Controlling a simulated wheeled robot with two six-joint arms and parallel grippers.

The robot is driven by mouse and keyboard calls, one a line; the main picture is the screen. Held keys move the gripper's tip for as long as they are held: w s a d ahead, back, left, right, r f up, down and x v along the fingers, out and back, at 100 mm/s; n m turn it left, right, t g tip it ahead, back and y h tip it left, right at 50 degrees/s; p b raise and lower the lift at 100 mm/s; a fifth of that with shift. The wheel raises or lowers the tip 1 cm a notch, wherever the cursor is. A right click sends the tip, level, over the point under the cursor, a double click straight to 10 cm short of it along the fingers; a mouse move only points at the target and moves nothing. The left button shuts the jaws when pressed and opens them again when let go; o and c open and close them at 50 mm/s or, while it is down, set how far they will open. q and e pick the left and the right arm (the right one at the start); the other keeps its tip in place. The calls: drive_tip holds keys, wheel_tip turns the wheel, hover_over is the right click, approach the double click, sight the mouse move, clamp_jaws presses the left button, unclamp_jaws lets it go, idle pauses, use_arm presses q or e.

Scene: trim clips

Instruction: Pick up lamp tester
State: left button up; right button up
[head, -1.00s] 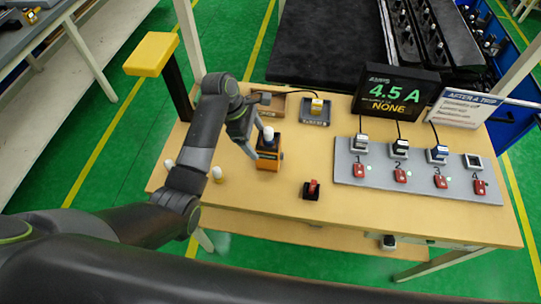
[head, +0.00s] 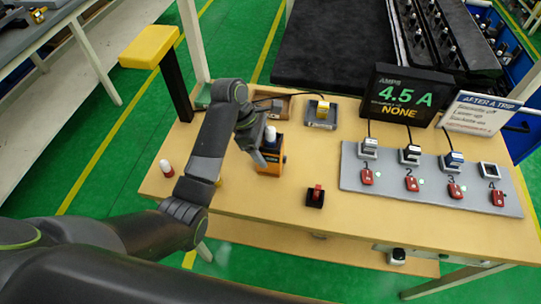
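An orange-and-black box with a white rounded top, which looks like the lamp tester (head: 270,162), stands upright on the wooden table, left of its middle. My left gripper (head: 261,142) is at its upper left side, close to the white top. Its fingers look apart, one low by the box's left side and the other hard to make out. I cannot tell whether they touch the box. My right gripper is out of view.
A red switch on a black base (head: 315,196) sits right of the box. Behind are a grey holder with a yellow block (head: 321,114) and a display (head: 400,95). A grey panel (head: 430,185) fills the right. A white-capped red item (head: 166,168) stands left.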

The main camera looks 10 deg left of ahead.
sight(267, 128)
use_arm(q)
drive_tip(key=c, duration=1)
drive_tip(key=shift+w+r, duration=0.1)
drive_tip(key=shift+r, duration=0.4)
wheel_tip(267, 128, up, 8)
drive_tip(key=p, duration=0.5)
drive_tip(key=shift+f, duration=0.2)
drive_tip(key=shift+r+p, duration=0.65)
drive_tip(key=shift+f, duration=0.7)
drive_tip(key=shift+f+b, duration=0.5)
drive_tip(key=shift+f, duration=2.8)
